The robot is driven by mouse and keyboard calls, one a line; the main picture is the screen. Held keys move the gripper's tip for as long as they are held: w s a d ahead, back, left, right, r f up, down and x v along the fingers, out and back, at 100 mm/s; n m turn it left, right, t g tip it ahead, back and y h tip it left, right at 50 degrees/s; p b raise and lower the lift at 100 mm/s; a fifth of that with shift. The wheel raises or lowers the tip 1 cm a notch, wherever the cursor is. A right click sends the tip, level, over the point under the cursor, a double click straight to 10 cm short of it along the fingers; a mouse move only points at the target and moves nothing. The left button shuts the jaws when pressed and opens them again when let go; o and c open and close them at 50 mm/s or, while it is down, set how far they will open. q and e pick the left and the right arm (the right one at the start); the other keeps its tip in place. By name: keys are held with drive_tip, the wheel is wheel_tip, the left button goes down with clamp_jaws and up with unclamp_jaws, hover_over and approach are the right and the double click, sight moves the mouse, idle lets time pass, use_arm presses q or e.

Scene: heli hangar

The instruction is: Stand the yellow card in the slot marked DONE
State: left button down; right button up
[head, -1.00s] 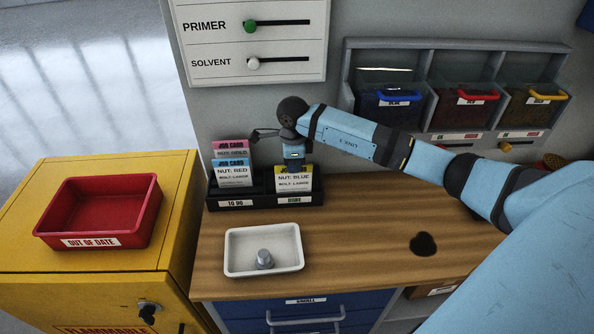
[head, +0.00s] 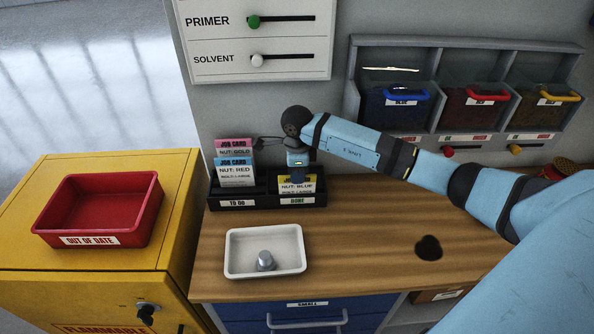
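The yellow card (head: 297,188), printed NUT: BLUE, is upright in the DONE slot at the right of the black card holder (head: 248,203). The holder's front wall hides its lower edge. My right gripper (head: 297,178) points down from above, its fingers at the card's top edge. It appears shut on the card, though the fingertips are small and partly merge with it. A DONE label (head: 296,200) is on the holder's front below the card. My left gripper is not in view.
A blue card (head: 234,172) and a pink card (head: 235,147) stand in the TO DO slot on the left. A white tray (head: 236,265) with a grey metal part (head: 265,261) lies in front.

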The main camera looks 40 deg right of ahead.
wheel_tip(320, 180, up, 12)
drive_tip(key=p, duration=0.6)
drive_tip(key=s+a+f+m+t+y, duration=0.15)
drive_tip(key=s+a+m+y, duration=0.35)
drive_tip(key=a+y, duration=0.6)
drive_tip(key=s+a+f+m+t+y, duration=0.15)
drive_tip(key=s+a+m+y, duration=0.35)
drive_tip(key=a, duration=1)
drive_tip(key=s+d+f+m+t+h, duration=0.4)
drive_tip(key=s+f+m, duration=0.4)
drive_tip(key=m, duration=0.9)
drive_tip(key=s+d+f+m+t+h, duration=0.4)
drive_tip(key=s+f+m+h, duration=0.5)
drive_tip(key=m, duration=0.8)
drive_tip(key=shift+d+f+m, duration=0.35)
drive_tip(key=shift+d+m, duration=0.05)
drive_tip(key=shift+d, duration=0.45)
